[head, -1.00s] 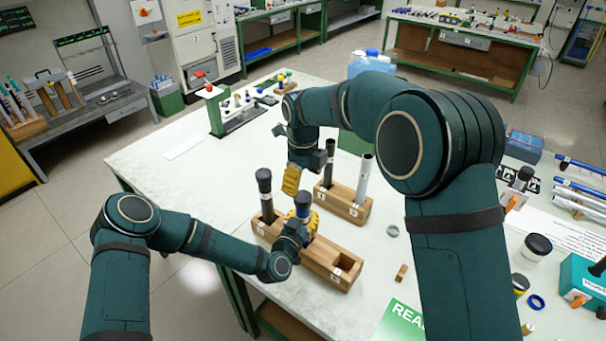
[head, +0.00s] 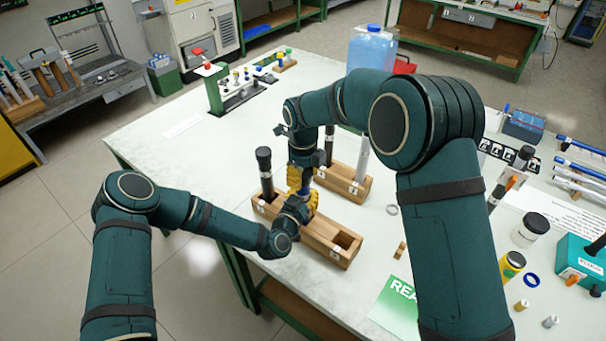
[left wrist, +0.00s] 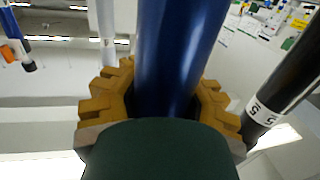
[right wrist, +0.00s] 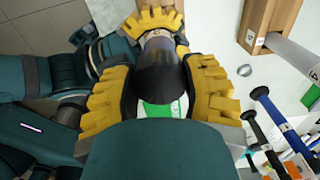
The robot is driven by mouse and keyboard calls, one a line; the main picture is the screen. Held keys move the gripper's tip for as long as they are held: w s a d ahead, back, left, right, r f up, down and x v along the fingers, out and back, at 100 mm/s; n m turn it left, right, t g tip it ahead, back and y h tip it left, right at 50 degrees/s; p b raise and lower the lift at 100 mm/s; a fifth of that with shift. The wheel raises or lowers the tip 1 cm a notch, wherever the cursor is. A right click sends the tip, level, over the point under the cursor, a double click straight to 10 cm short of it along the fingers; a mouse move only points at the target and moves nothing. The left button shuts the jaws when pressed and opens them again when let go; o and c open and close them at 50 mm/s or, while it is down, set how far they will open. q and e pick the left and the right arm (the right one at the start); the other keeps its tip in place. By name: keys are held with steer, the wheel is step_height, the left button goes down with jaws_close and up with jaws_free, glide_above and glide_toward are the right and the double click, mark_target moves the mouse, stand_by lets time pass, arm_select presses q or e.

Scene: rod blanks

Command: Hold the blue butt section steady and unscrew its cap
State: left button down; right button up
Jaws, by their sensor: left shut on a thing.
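The blue butt section (left wrist: 180,50) stands upright between the yellow fingers of my left gripper (left wrist: 160,100), which is shut on it. In the head view my left gripper (head: 308,202) is at the front wooden rack (head: 325,250), and the section is mostly hidden. The dark cap (right wrist: 158,78) sits on top of the section. My right gripper (right wrist: 160,95) points down over the cap, its yellow fingers open on either side of it. In the head view my right gripper (head: 296,176) is just above the left one.
A black-capped rod (head: 265,170) stands in the front rack, left of my grippers. A rear rack (head: 345,185) holds a dark rod and a silver tube (head: 362,158) close behind. A grey ring (head: 392,210) and a small wooden block (head: 400,252) lie to the right.

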steer(key=shift+c, duration=1.2)
steer(key=n, duration=0.7)
steer(key=shift+w, duration=0.1)
steer(key=n, duration=0.3)
steer(key=shift+r+n, duration=0.1)
steer(key=shift+n, duration=0.3)
steer(key=n, duration=0.3)
steer(key=shift+n, duration=0.4)
steer(key=n, duration=0.3)
steer(key=shift+n, duration=0.3)
steer(key=n, duration=0.3)
steer(key=shift+n, duration=0.4)
steer(key=n, duration=0.5)
steer(key=shift+n, duration=0.3)
steer(key=n, duration=0.5)
steer(key=shift+n, duration=0.3)
steer(key=n, duration=0.7)
steer(key=shift+n, duration=0.3)
steer(key=n, duration=0.3)
steer(key=shift+n, duration=0.4)
steer(key=n, duration=0.3)
steer(key=shift+n, duration=0.4)
steer(key=n, duration=0.5)
steer(key=shift+d+n, duration=0.1)
steer(key=shift+n, duration=0.2)
